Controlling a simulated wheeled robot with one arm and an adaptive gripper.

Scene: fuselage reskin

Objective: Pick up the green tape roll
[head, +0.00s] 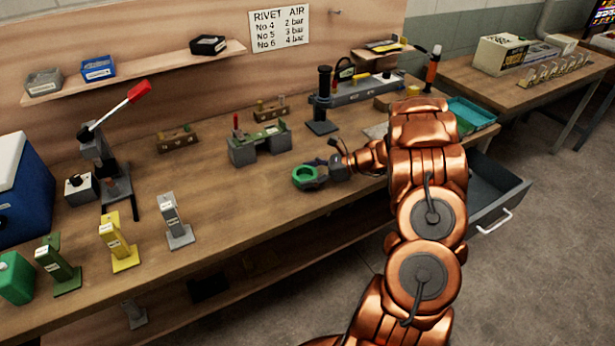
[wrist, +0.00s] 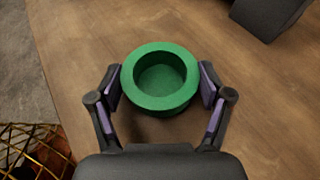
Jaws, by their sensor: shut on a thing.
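The green tape roll (head: 305,177) is a thick ring near the front edge of the workbench, in the middle of the head view. In the wrist view the green tape roll (wrist: 160,79) sits between my two fingers with its open side facing the camera. My gripper (head: 322,172) is shut on it, with the purple-lined fingertips against its left and right sides. My gripper also shows in the wrist view (wrist: 160,85). I cannot tell whether the roll touches the bench top.
The wooden workbench (head: 230,205) is bare around the roll. A grey fixture (head: 260,146) stands behind it. Grey (head: 174,222), yellow (head: 118,242) and green (head: 57,266) stands are to the left. An open drawer (head: 490,190) juts out at right, below a teal tray (head: 470,114).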

